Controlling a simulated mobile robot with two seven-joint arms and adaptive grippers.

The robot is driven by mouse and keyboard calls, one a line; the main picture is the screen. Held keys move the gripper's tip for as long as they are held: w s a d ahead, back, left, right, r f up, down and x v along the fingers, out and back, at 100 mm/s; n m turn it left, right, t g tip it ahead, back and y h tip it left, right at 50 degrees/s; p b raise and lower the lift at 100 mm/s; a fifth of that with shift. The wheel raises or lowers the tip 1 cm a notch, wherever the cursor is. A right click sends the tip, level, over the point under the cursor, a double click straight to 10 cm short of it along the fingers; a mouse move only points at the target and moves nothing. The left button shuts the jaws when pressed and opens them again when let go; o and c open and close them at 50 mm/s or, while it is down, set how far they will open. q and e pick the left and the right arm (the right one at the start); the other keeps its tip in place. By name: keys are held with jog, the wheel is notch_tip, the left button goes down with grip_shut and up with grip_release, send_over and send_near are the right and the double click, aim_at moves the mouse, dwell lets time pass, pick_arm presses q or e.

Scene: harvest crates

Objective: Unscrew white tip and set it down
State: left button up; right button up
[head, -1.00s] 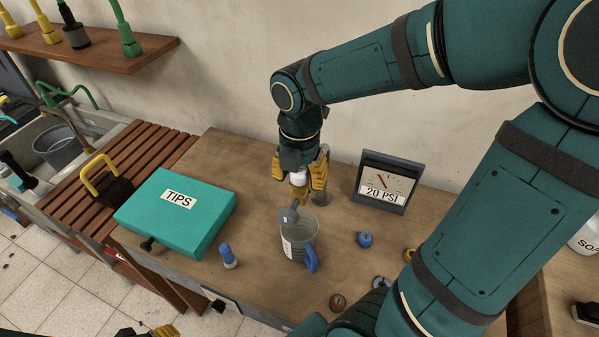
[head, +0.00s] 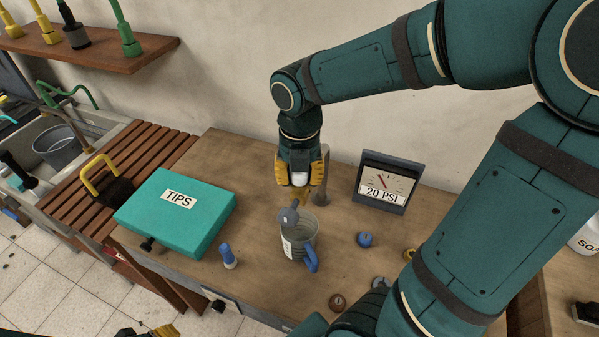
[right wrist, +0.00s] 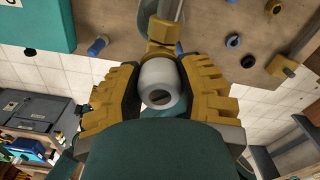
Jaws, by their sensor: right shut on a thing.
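The white tip (head: 299,179) sits above a brass fitting (head: 301,196) over the wooden bench. My right gripper (head: 300,176) is around it from above, its yellow fingers shut on it. In the right wrist view the white tip (right wrist: 160,80) is a short cylinder with a hole in its end, between the fingers (right wrist: 160,95); the brass fitting (right wrist: 161,38) is directly beyond it. I cannot tell whether the threads are still engaged. My left gripper (head: 158,331) shows only in part at the bottom edge, and its jaws are not clear.
A clear jug (head: 298,241) with a blue handle stands just in front of the fitting. The 20 PSI gauge (head: 386,182) is to the right, the teal TIPS case (head: 178,212) to the left. A blue-and-white nozzle (head: 228,257) and a blue cap (head: 365,240) stand on the bench.

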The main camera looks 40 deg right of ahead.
jog(key=n, duration=0.3)
jog(key=shift+n, duration=0.4)
jog(key=n, duration=0.4)
jog(key=o, duration=0.7)
jog(key=m, duration=0.6)
jog(key=shift+m, duration=0.3)
jog(key=m, duration=0.5)
jog(key=shift+m, duration=0.3)
